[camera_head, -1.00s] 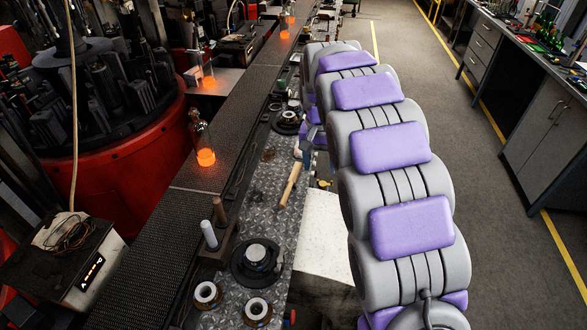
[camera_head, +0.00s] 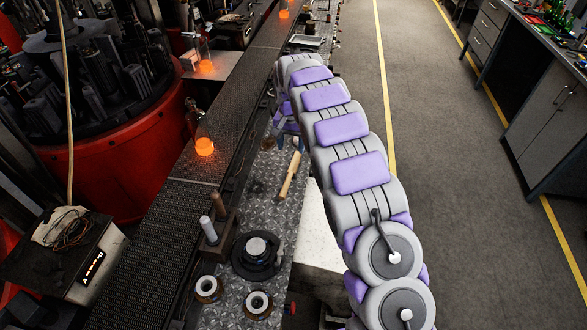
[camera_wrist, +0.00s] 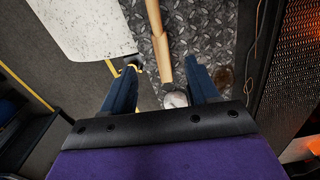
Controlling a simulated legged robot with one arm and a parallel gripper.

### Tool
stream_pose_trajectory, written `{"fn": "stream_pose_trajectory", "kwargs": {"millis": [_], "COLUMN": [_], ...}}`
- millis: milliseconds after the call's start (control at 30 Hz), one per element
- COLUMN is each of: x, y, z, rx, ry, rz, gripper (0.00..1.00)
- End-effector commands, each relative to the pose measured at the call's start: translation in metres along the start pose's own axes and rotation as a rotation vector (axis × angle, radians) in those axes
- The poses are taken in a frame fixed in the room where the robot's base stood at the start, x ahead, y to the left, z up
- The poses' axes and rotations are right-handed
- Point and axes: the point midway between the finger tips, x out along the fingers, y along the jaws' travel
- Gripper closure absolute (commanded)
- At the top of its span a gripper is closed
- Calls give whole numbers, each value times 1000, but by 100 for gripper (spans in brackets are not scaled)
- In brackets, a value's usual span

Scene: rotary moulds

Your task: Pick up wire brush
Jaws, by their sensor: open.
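A wooden-handled tool (camera_head: 290,175) lies on the metal diamond-plate top beside the conveyor. I cannot tell for sure that it is the wire brush, as its working end is hidden or unclear. In the wrist view its handle (camera_wrist: 158,40) runs from the top edge down between my fingers, with a round silvery part (camera_wrist: 174,99) just below its end. My gripper (camera_wrist: 164,72) is open, its two blue fingers on either side of the tool, not closed on it. In the head view my gripper (camera_head: 287,128) is partly behind my arm, at the tool's far end.
A conveyor (camera_head: 150,220) carries glowing bottles (camera_head: 204,146) to the left. A round black fitting (camera_head: 256,254), two upright rods (camera_head: 208,229) and ring moulds (camera_head: 258,303) stand nearer. A pale slab (camera_head: 318,235) is right of the plate. The floor aisle on the right is clear.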

Motion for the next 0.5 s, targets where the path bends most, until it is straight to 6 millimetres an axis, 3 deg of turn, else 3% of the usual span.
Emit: {"fn": "stream_pose_trajectory", "kwargs": {"millis": [300, 500], "x": [64, 80], "y": [0, 0], "z": [1, 1], "rx": [0, 0], "ry": [-2, 0], "rz": [1, 0], "gripper": [40, 40]}}
